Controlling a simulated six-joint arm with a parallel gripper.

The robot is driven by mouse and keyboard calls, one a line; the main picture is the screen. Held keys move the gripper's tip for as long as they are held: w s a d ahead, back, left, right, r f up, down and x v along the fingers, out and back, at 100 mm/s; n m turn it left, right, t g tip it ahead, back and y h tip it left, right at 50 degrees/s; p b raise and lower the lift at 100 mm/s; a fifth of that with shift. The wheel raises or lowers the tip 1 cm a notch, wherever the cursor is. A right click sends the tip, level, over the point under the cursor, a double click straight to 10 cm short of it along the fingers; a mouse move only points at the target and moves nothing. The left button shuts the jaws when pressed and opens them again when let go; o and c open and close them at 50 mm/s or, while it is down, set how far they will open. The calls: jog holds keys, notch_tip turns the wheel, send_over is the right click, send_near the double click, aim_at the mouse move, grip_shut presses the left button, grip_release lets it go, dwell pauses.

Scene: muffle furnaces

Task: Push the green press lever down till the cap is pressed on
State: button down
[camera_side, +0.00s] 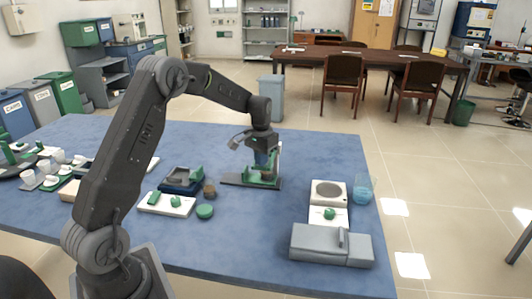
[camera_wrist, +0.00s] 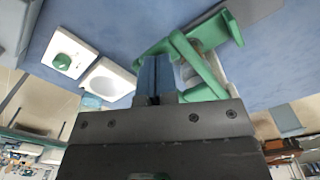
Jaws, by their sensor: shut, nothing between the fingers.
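The green press (camera_side: 270,180) stands on a dark base plate (camera_side: 234,180) near the middle of the blue table. My gripper (camera_side: 262,162) is shut and empty, pointing down at the press from above. In the wrist view, its two blue fingers (camera_wrist: 155,78) are together beside the green lever and frame (camera_wrist: 198,64). I cannot tell whether the fingers touch the lever. A pale, rounded part (camera_wrist: 188,76) shows behind the green bars, partly hidden. The cap cannot be made out in either view.
Right of the press are a white plate device (camera_side: 313,204), a clear blue beaker (camera_side: 363,189) and a grey box (camera_side: 318,243). Blue table is clear behind the press.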

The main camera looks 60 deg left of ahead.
jog(key=shift+f, duration=1.8)
dwell(2.9)
jog(key=shift+w+r, duration=0.1)
jog(key=shift+r, duration=5.05)
jog(key=s+d+r+m+t, duration=0.1)
jog(key=s+d+r, duration=0.45)
jog(key=d, duration=0.25)
jog(key=s+d+r+m+t, duration=0.1)
jog(key=s+d+r+t, duration=0.1)
jog(key=s+d+r, duration=0.4)
jog(key=s+d+f+t, duration=0.1)
jog(key=s+d, duration=0.3)
jog(key=s, duration=0.3)
jog(key=s+d+f+m+t, duration=0.1)
jog(key=s+d, duration=0.4)
jog(key=s, duration=0.3)
jog(key=shift+s+f+t, duration=0.3)
jog(key=shift+f, duration=0.05)
